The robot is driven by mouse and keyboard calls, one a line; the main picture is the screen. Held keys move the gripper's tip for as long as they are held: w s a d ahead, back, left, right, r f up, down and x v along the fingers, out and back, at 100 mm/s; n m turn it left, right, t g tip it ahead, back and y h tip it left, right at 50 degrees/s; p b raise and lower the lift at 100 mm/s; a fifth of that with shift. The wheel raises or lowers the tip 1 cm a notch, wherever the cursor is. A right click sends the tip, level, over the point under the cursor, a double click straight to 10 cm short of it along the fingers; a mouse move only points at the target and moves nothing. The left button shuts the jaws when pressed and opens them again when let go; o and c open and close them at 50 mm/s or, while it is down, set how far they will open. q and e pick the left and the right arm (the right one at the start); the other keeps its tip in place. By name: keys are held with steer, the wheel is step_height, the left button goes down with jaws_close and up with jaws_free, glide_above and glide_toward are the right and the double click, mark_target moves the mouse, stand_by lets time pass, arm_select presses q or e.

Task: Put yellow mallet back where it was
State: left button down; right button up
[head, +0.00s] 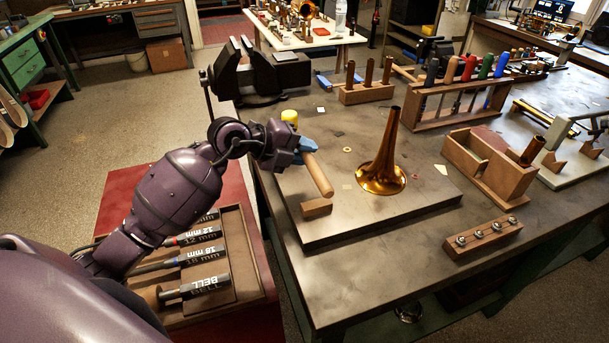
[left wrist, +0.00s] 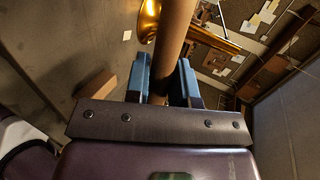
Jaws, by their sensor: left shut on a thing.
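The yellow mallet has a yellow head (head: 290,117) and a wooden handle (head: 319,176). My left gripper (head: 302,147) is shut on the handle, just below the head. The mallet is tilted over the left part of the raised metal plate (head: 400,212), with the handle's free end pointing toward a small wooden block (head: 316,207). I cannot tell whether the handle touches the block. In the left wrist view the handle (left wrist: 176,35) runs up between the blue fingers of the left gripper (left wrist: 162,82); the head is hidden there. My right gripper is not in view.
A brass bell flare (head: 383,178) stands on the plate, right of the mallet. A vise (head: 262,72), a rack of colored handles (head: 455,105) and a wooden box (head: 475,160) surround the plate. A tool tray (head: 235,240) lies left. The plate's front is clear.

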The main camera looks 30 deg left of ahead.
mark_target(304, 186)
arm_select(q)
steer(key=shift+f, duration=0.7)
step_height(304, 186, down, 5)
steer(key=shift+f+b, duration=0.1)
steer(key=shift+b, duration=0.5)
steer(key=c, duration=1.2)
jaws_free()
steer(key=shift+c, duration=0.2)
